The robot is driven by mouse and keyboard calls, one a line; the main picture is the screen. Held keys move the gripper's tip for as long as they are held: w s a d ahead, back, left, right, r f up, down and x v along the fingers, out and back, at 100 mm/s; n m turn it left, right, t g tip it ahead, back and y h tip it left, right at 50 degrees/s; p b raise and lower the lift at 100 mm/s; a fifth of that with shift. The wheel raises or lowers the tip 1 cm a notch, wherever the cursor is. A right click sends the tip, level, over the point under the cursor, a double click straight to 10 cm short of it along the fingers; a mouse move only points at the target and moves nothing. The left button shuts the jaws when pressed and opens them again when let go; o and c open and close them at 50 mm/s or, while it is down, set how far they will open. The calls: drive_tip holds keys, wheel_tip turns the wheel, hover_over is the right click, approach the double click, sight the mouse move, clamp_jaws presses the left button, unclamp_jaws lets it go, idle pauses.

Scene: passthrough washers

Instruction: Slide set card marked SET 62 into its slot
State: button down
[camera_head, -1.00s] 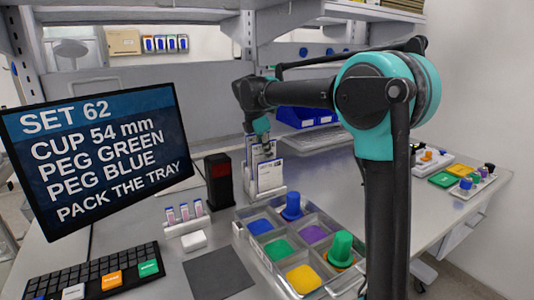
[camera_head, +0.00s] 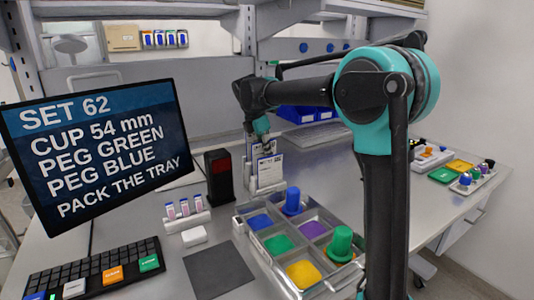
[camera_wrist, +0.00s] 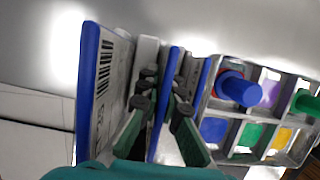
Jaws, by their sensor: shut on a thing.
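My gripper (camera_head: 262,134) is at the card holder (camera_head: 266,190), behind the black block. In the wrist view my gripper (camera_wrist: 165,105) is shut on a white set card with a blue edge (camera_wrist: 168,85). The held card stands upright close to the holder; I cannot tell how deep it sits in a slot. Another white card with a blue edge and a barcode (camera_wrist: 108,75) stands to its left in the wrist view, apart from the fingers. In the head view a white card (camera_head: 270,170) stands at the front of the holder. The held card's marking is not readable.
A compartment tray (camera_head: 306,245) with a blue peg (camera_head: 293,201) and a green peg (camera_head: 341,243) is right of the holder. A black block (camera_head: 219,177) stands close left of it. The monitor (camera_head: 97,155) reads SET 62. A dark mat (camera_head: 220,270) lies empty in front.

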drive_tip(key=c, duration=1.1)
unclamp_jaws()
drive_tip(key=shift+o, duration=0.2)
drive_tip(key=shift+r, duration=4.5)
drive_tip(key=shift+s+d, duration=0.1)
